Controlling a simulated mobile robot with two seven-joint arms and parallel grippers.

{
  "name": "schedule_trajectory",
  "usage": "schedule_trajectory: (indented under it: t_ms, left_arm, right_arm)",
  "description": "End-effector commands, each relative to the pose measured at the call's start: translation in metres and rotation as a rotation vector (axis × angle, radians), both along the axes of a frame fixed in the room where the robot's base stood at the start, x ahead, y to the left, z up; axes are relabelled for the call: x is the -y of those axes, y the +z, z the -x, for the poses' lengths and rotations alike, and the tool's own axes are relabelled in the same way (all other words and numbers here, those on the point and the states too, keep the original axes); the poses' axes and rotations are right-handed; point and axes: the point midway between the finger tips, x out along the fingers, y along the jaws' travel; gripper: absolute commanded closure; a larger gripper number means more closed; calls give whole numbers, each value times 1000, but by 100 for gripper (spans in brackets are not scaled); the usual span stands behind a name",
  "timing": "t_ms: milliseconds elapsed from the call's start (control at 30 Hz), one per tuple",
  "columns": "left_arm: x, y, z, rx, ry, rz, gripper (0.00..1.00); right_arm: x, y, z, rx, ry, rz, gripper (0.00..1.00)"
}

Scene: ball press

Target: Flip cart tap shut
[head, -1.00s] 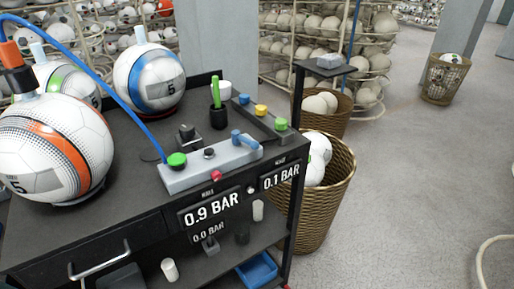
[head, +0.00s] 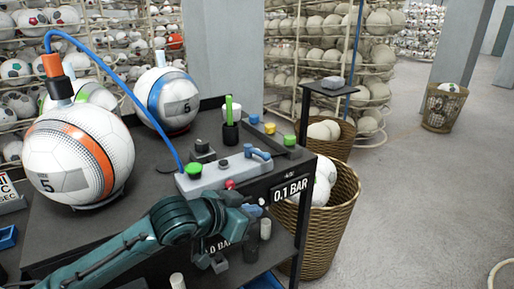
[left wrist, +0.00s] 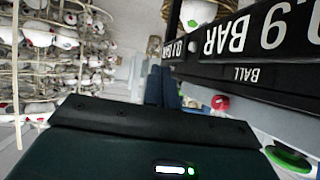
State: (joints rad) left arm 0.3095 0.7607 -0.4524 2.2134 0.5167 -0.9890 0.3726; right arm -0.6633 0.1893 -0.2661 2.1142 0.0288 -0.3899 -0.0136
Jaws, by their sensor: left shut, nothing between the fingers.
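The cart tap is a blue lever (head: 257,152) at the right end of the grey valve block (head: 215,177) on the cart's top. The blue hose runs to the block's left end, by a green knob (head: 194,169). My left gripper (head: 259,204) is in front of the cart's front face, below and apart from the tap. Its narrow blue fingers (left wrist: 162,87) are shut and empty in the left wrist view. That view also shows the red button (left wrist: 220,102) and the green knob (left wrist: 289,158); I cannot make out the tap there. My right gripper is not in view.
The black cart (head: 120,215) carries several balls, including an orange-striped one (head: 75,160) with the hose on top. A green pen stands in a black cup (head: 231,133). A wicker basket (head: 335,215) stands close to the cart's right.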

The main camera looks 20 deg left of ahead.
Motion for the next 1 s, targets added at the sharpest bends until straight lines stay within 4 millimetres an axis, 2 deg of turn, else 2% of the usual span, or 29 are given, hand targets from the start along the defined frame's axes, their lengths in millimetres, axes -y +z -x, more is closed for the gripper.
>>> schedule_trajectory:
  t_ms: [33, 200, 300, 400, 567, 667, 1000]
  left_arm:
    - [-10, 26, -17, 50, 0, 6, 100]
    - [-37, 92, -47, 148, 11, 76, 100]
    - [-52, 121, -56, 188, 25, 110, 100]
    - [-60, 137, -61, 208, 34, 134, 100]
    - [-58, 141, -70, 213, 36, 148, 100]
    - [-51, 138, -83, 214, 35, 149, 100]
    - [-23, 120, -147, 213, 35, 144, 100]
  right_arm:
    - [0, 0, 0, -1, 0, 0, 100]
    - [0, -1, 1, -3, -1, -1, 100]
    - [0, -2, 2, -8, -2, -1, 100]
    - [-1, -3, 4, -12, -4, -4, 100]
    - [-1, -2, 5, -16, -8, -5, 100]
    - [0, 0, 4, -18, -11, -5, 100]
    - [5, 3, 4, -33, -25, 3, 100]
